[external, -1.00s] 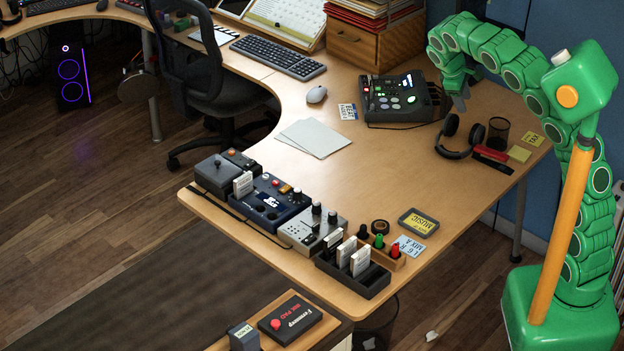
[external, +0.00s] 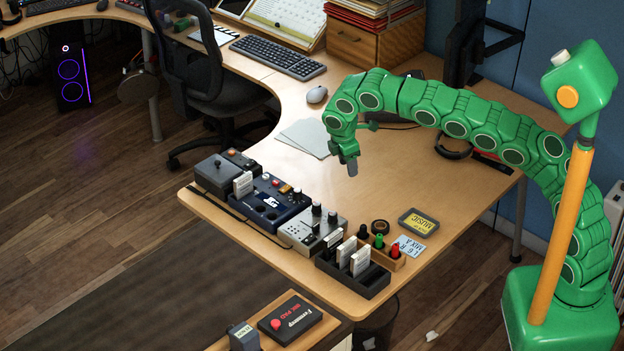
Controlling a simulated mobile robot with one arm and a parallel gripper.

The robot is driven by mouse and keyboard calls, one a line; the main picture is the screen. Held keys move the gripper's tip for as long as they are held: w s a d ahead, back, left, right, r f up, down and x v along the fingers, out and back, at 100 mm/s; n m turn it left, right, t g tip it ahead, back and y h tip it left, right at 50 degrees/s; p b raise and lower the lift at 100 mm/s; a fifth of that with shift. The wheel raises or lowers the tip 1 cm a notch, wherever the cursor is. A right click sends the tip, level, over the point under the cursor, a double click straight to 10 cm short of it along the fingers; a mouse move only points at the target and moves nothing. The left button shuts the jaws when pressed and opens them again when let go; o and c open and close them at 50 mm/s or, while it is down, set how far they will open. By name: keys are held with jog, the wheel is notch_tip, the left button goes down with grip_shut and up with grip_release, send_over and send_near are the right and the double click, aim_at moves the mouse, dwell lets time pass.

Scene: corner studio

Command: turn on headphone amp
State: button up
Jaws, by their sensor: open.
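No label that I can read marks the headphone amp, so I cannot tell for sure which device it is. A light grey box with knobs (external: 299,234) stands in the row of devices along the desk's near edge. A dark blue box with dials (external: 265,215) and a dark grey joystick box (external: 212,181) stand left of it. My gripper (external: 352,169) points down over the desk, behind and right of the grey box, apart from it, open and empty.
A black tray with white cards (external: 371,284) and a small wooden holder with coloured knobs (external: 398,262) stand right of the grey box. A yellow-labelled case (external: 418,223) lies behind them. White papers (external: 300,136) lie behind my gripper. The desk (external: 270,160) is clear between papers and devices.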

aim_at(307, 240)
jog(key=s+a+f+n+g+y, duration=0.1)
jog(key=s+a+f+n, duration=0.15)
jog(key=s+a, duration=0.4)
jog(key=s+a+f+n+g+y, duration=0.1)
jog(key=s+a+f+n, duration=0.1)
jog(key=s+a+f, duration=0.35)
jog(key=shift+s+a+f, duration=0.1)
jog(key=shift+s+f, duration=0.3)
jog(key=shift+f, duration=0.55)
jog(key=shift+s+d+f, duration=0.1)
jog(key=shift+s+f, duration=0.3)
jog(key=shift+f, duration=0.6)
jog(key=shift+s+a+f, duration=0.1)
jog(key=shift+s+f, duration=0.3)
jog(key=shift+f, duration=0.55)
grip_shut()
